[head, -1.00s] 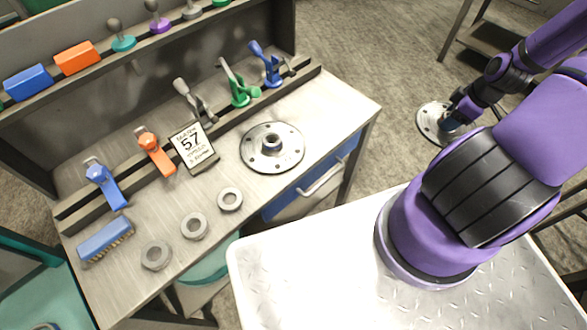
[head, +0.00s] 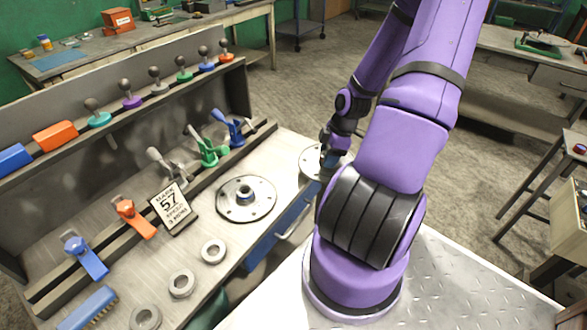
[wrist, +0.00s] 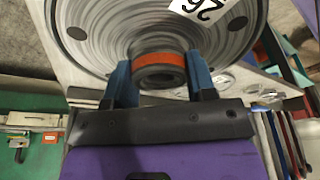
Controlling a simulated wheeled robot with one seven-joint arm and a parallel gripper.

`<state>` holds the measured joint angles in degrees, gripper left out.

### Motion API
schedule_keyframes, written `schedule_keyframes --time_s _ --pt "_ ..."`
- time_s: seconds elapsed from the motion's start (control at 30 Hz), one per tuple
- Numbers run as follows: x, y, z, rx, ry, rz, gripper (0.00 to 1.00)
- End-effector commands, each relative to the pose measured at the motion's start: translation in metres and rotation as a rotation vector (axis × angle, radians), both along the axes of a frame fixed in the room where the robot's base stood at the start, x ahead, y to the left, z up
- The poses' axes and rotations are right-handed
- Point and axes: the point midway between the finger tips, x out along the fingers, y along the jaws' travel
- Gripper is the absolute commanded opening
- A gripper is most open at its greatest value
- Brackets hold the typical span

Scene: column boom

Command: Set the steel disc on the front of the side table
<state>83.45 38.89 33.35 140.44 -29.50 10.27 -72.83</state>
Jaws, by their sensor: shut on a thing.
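The steel disc (wrist: 100,30) fills the top of the wrist view, with a round hub banded in orange and a white label reading 26. My gripper (wrist: 160,78) has its blue fingers shut on the hub. In the head view the held disc (head: 309,163) shows beside the right edge of the workbench, partly hidden by my gripper (head: 328,155). A small table (head: 552,135) with a red-topped item stands at the right edge; I cannot tell whether it is the side table.
A back-left table (head: 160,32) and a back-right bench (head: 490,40) stand beyond open floor (head: 440,165).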

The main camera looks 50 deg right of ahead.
Motion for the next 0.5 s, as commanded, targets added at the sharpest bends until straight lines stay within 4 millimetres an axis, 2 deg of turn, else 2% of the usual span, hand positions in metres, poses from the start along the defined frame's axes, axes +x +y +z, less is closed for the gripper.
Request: schedule_keyframes --time_s 0.17,0.5 --pt "0.021 0.003 -0.002 -0.002 -0.002 0.005 0.0" --pt "0.082 0.01 -0.008 0.0 -0.001 0.004 0.0"
